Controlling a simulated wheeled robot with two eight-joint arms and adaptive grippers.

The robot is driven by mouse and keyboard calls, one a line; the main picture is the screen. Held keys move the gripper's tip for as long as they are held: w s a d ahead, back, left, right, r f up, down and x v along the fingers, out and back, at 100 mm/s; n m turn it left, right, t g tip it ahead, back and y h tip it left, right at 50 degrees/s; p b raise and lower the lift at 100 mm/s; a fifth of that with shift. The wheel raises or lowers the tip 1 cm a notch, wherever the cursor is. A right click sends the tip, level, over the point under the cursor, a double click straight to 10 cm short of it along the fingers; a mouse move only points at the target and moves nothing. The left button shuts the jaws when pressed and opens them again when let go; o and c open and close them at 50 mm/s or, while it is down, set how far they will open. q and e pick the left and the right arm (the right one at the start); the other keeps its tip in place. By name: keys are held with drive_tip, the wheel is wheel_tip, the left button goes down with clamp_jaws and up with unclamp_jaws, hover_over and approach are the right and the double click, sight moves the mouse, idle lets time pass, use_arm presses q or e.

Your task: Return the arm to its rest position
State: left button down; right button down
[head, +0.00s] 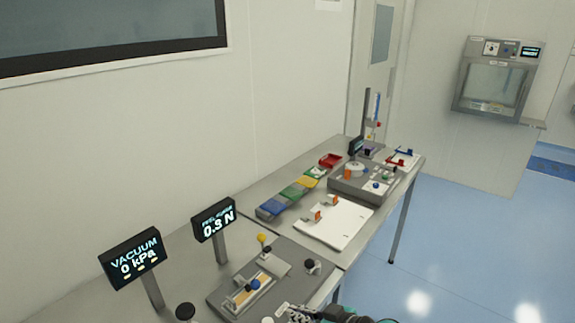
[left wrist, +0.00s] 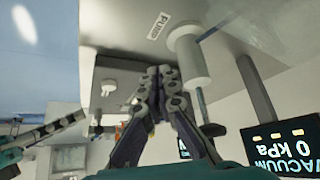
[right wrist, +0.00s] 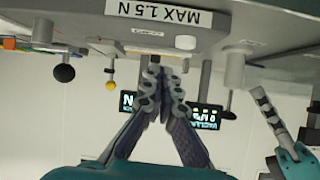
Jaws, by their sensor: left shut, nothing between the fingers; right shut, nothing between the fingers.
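My right gripper (head: 292,312) shows at the bottom edge of the head view, in front of the grey fixture (head: 232,300). In the right wrist view its fingers (right wrist: 160,72) are together with nothing between them, near a panel labelled MAX 1.5 N (right wrist: 158,15). My left gripper is out of the head view. In the left wrist view its fingers (left wrist: 162,74) are shut and empty, near a panel labelled PUMP (left wrist: 158,26) and a pale cylinder (left wrist: 188,58). My left gripper also shows at the right of the right wrist view (right wrist: 268,108).
A VACUUM display (head: 137,258) reading 0 kPa and a force display (head: 214,219) reading 0.3 N stand on the bench. Coloured bins (head: 298,188), a white board (head: 342,224) and a grey device (head: 350,188) lie farther back. Blue floor (head: 460,240) is clear on the right.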

drive_tip(key=s+d+m+h, duration=0.9)
drive_tip(key=s+d, duration=0.1)
drive_tip(key=d, duration=0.5)
drive_tip(key=shift+d+r+g, duration=0.2)
drive_tip(key=shift+r+g, duration=0.1)
drive_tip(key=shift+r, duration=0.1)
drive_tip(key=shift+s, duration=0.1)
